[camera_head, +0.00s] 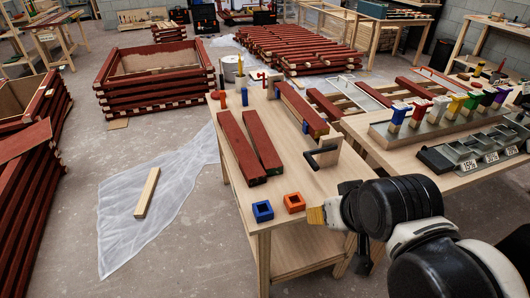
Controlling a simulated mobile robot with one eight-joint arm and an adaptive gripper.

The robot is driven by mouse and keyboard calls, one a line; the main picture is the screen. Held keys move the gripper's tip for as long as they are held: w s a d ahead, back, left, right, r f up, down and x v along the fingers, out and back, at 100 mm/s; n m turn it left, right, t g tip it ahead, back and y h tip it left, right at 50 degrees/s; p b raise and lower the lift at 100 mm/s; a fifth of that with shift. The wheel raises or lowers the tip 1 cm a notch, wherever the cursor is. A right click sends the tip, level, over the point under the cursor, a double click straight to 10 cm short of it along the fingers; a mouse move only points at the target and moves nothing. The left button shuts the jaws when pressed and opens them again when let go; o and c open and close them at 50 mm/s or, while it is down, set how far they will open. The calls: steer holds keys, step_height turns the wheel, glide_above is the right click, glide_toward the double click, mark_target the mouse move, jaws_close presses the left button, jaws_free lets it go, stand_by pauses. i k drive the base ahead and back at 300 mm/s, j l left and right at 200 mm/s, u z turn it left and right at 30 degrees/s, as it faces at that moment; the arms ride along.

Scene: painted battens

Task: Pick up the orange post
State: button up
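A small upright orange post (223,99) stands at the far left corner of the light wooden table (300,236). A similar blue post (244,97) stands just right of it. An orange square block with a dark hollow (294,203) and a matching blue one (263,211) sit at the table's near edge. My arm enters from the lower right, and my gripper (352,225) is at the table's near right, far from the orange post.
Two dark red battens (248,150) lie between the posts and the square blocks. A black-handled tool (323,156) stands right of them.

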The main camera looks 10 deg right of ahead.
mark_target(222, 92)
steer(key=i+j+z, duration=0.25)
steer(key=j, duration=0.15)
steer(key=i+j+z, duration=0.3)
steer(key=j+z, duration=0.25)
steer(key=j, duration=0.3)
steer(key=i+j+z, duration=0.25)
steer(key=j, duration=0.25)
steer(key=j+z, duration=0.3)
steer(key=j, duration=0.15)
